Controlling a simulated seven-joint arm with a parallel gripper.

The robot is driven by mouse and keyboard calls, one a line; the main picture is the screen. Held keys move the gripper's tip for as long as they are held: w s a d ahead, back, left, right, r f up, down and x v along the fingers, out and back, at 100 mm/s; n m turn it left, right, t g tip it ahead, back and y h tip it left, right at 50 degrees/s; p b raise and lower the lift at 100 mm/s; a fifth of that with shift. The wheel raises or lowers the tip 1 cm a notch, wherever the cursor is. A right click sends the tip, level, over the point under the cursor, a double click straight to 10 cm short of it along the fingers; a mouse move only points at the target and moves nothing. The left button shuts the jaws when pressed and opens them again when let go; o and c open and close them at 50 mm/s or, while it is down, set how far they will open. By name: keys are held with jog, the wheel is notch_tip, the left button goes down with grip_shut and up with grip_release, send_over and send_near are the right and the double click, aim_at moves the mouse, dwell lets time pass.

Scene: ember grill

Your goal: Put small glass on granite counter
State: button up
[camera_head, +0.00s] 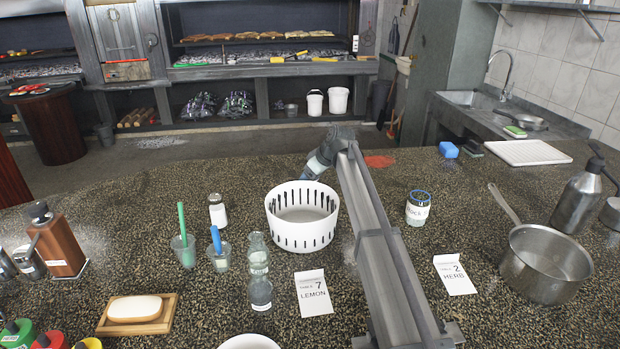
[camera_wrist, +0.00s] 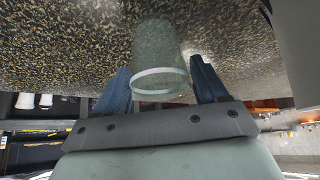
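The small glass (camera_wrist: 158,45) is clear and faintly green, with a pale rim at the near end in the wrist view. It lies between the two blue fingers of my gripper (camera_wrist: 160,75), which meet its sides near the rim. My gripper is closed on it, and the glass reaches beyond the fingertips over the speckled granite counter (camera_wrist: 70,40). In the head view my gripper (camera_head: 314,166) is low over the counter (camera_head: 140,200), behind the white slotted basket (camera_head: 302,228). The glass is hard to make out there. Whether its base touches the counter cannot be told.
A jar (camera_head: 418,208), a steel pot (camera_head: 545,265) and a bottle (camera_head: 259,272) stand on the counter. Two cups with a green brush (camera_head: 184,250) and a blue brush (camera_head: 219,255) stand left of the basket. A blue sponge (camera_head: 448,150) lies right of my gripper.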

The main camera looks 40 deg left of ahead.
jog(key=o, duration=0.3)
jog(key=shift+r, duration=0.15)
jog(key=v, duration=1.2)
